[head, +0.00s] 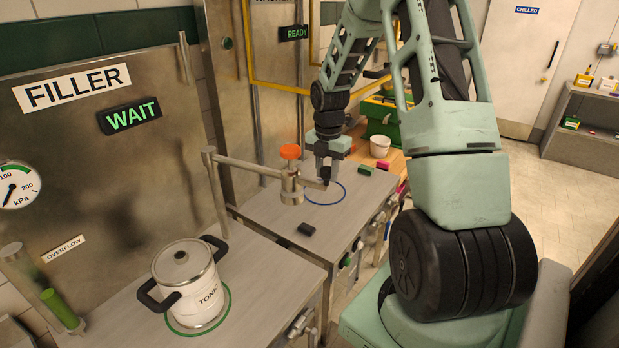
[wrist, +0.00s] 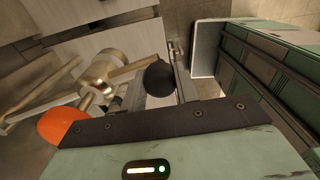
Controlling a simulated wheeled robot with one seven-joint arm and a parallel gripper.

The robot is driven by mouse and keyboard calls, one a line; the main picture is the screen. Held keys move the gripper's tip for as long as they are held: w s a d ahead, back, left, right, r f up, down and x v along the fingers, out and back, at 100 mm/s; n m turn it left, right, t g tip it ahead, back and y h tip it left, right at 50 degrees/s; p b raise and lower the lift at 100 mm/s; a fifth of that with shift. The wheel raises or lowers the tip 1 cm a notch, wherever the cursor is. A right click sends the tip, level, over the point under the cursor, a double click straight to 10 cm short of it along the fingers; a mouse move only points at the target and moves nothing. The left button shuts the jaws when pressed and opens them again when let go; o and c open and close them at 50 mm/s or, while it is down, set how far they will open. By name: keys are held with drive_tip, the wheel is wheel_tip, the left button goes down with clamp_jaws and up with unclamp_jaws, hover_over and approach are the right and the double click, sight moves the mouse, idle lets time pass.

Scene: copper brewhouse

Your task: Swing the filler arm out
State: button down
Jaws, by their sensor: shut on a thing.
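The filler arm (head: 248,168) is a metal bar that reaches right from an upright post on the left counter. It carries a brass-coloured nozzle body (head: 291,188) with an orange knob (head: 290,152). A dark ball grip (wrist: 160,78) is at its outer end. My gripper (head: 325,173) is shut on this ball grip, with a finger on each side in the wrist view. The arm's end is over the right counter, by a blue ring (head: 326,193). A lidded pot (head: 186,280) marked TONIC stands inside a green ring on the left counter, clear of the nozzle.
The FILLER panel's display (head: 130,116) reads WAIT. A small dark block (head: 306,229) and a green block (head: 366,170) lie on the right counter. A white cup (head: 380,146) and a green crate (head: 378,116) are behind. A green-topped cylinder (head: 62,310) stands at far left.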

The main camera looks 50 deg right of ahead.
drive_tip(key=shift+n, duration=0.7)
drive_tip(key=d, duration=0.1)
drive_tip(key=w+d, duration=0.1)
drive_tip(key=d, duration=0.1)
drive_tip(key=d+p, duration=0.1)
drive_tip(key=shift+w+d+r, duration=0.1)
drive_tip(key=shift+w+d, duration=0.25)
drive_tip(key=shift+d, duration=0.1)
drive_tip(key=c, duration=1.1)
unclamp_jaws()
drive_tip(key=shift+w+d, duration=0.1)
drive_tip(key=shift+d, duration=0.05)
drive_tip(key=shift+o, duration=0.2)
wheel_tip(320, 180, up, 17)
drive_tip(key=b, duration=0.4)
drive_tip(key=shift+a+r+b, duration=0.2)
drive_tip(key=shift+b, duration=0.15)
